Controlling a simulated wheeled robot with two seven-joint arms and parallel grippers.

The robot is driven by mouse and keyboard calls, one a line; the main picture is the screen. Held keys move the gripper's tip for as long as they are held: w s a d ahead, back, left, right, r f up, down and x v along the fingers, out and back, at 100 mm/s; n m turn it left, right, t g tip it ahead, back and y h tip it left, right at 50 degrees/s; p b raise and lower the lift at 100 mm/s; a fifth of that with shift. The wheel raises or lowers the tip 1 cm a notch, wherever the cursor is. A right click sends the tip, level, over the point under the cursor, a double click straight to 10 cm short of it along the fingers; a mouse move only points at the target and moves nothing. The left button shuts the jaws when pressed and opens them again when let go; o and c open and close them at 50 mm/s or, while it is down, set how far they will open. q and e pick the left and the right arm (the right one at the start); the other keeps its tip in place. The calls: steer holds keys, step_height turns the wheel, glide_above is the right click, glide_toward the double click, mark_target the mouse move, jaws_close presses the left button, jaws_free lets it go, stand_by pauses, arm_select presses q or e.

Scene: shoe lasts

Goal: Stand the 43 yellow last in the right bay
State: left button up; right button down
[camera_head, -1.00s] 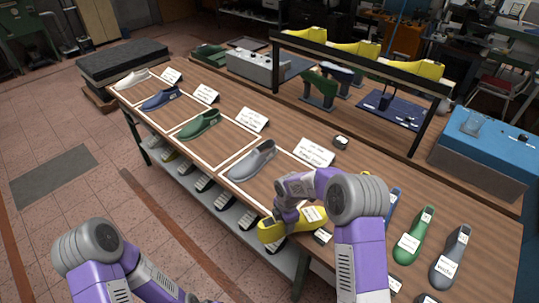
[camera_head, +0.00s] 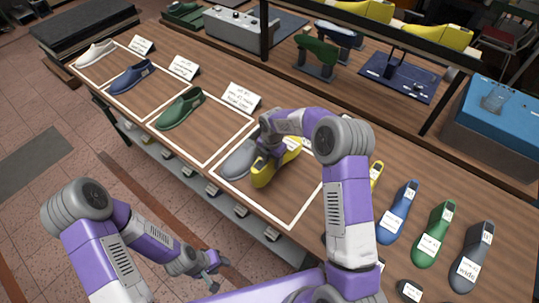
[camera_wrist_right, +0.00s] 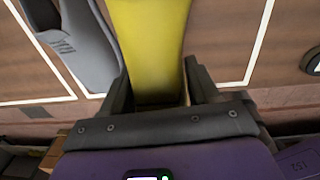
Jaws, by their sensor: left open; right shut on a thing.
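My right gripper (camera_head: 268,150) is shut on a yellow last (camera_head: 277,172), held over the right bay (camera_head: 275,226), the white-outlined area at the right end of the row. A grey last (camera_head: 238,160) lies in that bay, just left of the yellow one. In the right wrist view the yellow last (camera_wrist_right: 150,40) sits between the fingers (camera_wrist_right: 157,92), with the grey last (camera_wrist_right: 75,42) at its left. I cannot tell whether the yellow last touches the table; its size label is not readable. My left gripper (camera_head: 207,272) is open and empty, low in front of the table.
White (camera_head: 97,53), blue (camera_head: 132,76) and green lasts (camera_head: 181,108) lie in the bays to the left. Another yellow (camera_head: 376,176), a blue (camera_head: 398,212), a green (camera_head: 434,234) and a grey last (camera_head: 472,257) lie at the right. The right bay's right part looks clear.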

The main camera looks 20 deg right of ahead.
steer(key=shift+f, duration=0.45)
steer(key=shift+w+f+b, duration=0.2)
steer(key=shift+f+b, duration=0.2)
steer(key=shift+f, duration=0.1)
steer(key=shift+f+b, duration=2.35)
steer(key=shift+f, duration=0.65)
steer(key=shift+f, duration=0.2)
steer(key=shift+c, duration=1.3)
jaws_free()
steer(key=shift+o, duration=0.4)
steer(key=shift+s+f, duration=0.1)
steer(key=shift+s+d+r, duration=0.1)
steer(key=shift+d+r, duration=0.05)
steer(key=shift+r, duration=3.75)
